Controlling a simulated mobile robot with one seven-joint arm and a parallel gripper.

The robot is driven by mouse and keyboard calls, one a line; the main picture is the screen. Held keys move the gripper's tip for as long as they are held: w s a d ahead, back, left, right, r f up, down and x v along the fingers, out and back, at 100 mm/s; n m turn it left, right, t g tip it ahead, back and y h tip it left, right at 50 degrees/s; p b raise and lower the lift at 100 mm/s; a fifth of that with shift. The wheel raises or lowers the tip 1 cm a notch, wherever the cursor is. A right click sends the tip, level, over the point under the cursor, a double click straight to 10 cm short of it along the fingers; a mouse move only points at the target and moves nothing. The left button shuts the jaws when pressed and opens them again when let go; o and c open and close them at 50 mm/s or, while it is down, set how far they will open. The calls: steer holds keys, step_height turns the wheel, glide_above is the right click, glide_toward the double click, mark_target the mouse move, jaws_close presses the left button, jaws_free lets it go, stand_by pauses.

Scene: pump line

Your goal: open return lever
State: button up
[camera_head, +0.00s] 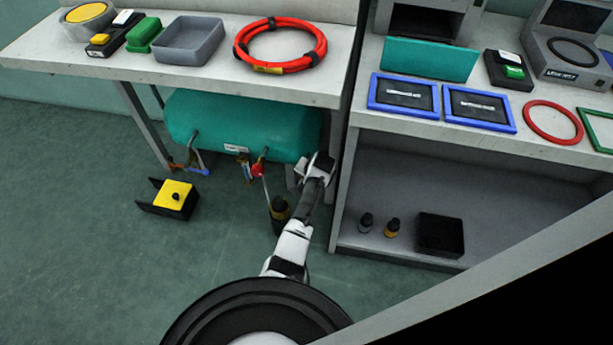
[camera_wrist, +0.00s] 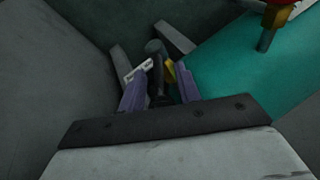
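My gripper (camera_head: 316,168) is low under the left bench, at the right end of the green tank (camera_head: 245,122). In the wrist view its two purple-grey fingers (camera_wrist: 161,80) are apart. A dark bar with a rounded end (camera_wrist: 155,48) stands between them, with a gap visible on the right side. A white tag (camera_wrist: 138,70) and a yellow part (camera_wrist: 170,70) are close to the bar. This may be the return lever, but I cannot read the tag. In the head view the gripper hides this spot.
A red valve (camera_head: 257,170) hangs under the tank. A blue-orange handle (camera_head: 188,170) is farther left. A dark bottle-like object (camera_head: 279,208) stands beside my arm. A black-yellow box (camera_head: 170,197) lies on the floor. The right bench (camera_head: 345,185) is close to my gripper's right.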

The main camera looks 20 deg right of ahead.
steer(key=shift+o, duration=1)
step_height(320, 180, up, 20)
steer(key=p, duration=0.2)
